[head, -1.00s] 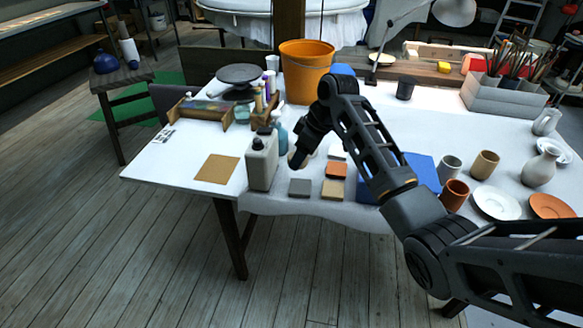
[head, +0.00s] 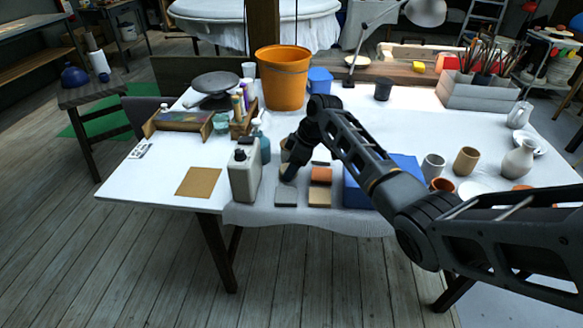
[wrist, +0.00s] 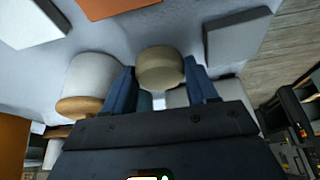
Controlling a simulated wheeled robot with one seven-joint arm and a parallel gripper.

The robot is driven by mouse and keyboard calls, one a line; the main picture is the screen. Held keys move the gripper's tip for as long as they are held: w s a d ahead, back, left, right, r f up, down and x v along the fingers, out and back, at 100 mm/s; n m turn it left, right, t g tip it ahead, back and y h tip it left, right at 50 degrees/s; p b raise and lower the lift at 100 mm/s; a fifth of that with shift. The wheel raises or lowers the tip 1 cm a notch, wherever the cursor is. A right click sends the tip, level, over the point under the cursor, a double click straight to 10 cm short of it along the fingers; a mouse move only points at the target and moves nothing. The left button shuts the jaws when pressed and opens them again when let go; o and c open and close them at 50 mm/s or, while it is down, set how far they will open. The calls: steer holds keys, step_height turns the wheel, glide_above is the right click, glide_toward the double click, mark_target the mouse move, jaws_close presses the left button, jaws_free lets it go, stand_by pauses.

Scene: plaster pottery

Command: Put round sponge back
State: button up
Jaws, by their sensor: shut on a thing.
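The round sponge (wrist: 160,68), a beige rounded piece, sits between the two blue fingers of my gripper (wrist: 163,88) in the wrist view. My gripper is shut on it.
A pale bottle (head: 245,172) stands close left. A blue box (head: 360,195) is to the right. A white cylinder with a tan end (wrist: 88,85) is beside the left finger.

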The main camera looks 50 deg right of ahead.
steer(key=shift+f, duration=0.4)
steer(key=shift+f, duration=0.15)
steer(key=o, duration=0.7)
steer(key=shift+o, duration=0.2)
steer(key=v, duration=1.2)
steer(key=shift+r, duration=0.25)
